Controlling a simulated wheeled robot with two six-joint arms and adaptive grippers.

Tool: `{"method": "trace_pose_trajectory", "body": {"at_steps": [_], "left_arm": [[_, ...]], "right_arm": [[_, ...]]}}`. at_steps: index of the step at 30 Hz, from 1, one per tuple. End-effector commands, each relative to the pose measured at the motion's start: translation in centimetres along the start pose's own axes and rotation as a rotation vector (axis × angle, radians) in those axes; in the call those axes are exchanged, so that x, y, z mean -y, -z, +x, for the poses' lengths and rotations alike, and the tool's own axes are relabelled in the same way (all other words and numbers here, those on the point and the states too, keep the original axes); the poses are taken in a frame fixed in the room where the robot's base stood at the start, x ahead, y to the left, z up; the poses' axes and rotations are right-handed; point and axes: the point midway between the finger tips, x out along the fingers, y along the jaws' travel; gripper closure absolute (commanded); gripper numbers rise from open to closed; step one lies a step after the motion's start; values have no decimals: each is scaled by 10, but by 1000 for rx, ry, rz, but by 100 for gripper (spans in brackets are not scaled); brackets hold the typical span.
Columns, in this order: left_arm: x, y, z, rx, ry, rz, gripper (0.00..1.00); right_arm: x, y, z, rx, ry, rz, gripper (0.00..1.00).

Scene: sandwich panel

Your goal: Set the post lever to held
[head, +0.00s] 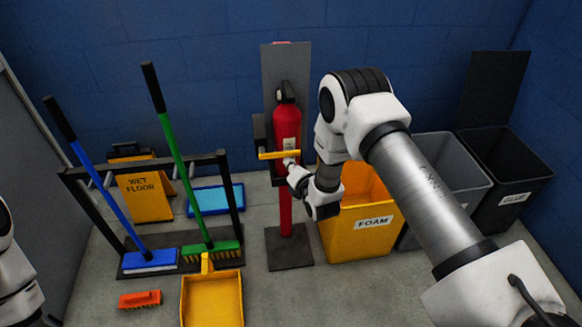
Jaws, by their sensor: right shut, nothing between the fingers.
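A red post (285,212) stands on a dark square base (290,248), in front of a tall grey panel (270,65). A yellow lever (270,155) lies nearly level across the post at mid height. My right gripper (290,163) is shut and empty, with its tips at the lever's right half; I cannot tell whether they touch it. A small white label (290,144) sits just above the lever, too small to read. My left gripper is out of view; only a piece of my left arm shows at the left edge.
A red fire extinguisher (287,122) is above the lever. A yellow FOAM bin (345,245), a grey bin (440,140) and a black bin (515,165) stand right. A broom rack (68,178) with a wet floor sign (145,205) is left. A yellow dustpan (212,300) lies in front.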

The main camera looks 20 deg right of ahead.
Motion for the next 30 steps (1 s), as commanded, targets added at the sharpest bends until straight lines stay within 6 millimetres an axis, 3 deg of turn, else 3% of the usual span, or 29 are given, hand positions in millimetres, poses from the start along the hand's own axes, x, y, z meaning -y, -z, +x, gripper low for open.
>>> {"method": "trace_pose_trajectory", "body": {"at_steps": [3, 4, 5, 9, 16, 30], "left_arm": [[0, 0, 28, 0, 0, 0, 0], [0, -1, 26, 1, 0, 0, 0], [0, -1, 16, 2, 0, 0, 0], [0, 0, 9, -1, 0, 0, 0], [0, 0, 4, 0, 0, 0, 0], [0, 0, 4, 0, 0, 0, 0]], "right_arm": [[24, 30, 11, -15, 7, -2, 100], [22, 30, 8, -17, 7, -3, 100], [14, 26, -3, -20, 9, -2, 100], [6, 29, -39, -25, 11, -4, 100], [-2, 35, -81, -26, 11, -4, 100], [-3, 36, -89, -25, 12, -4, 100]]}}
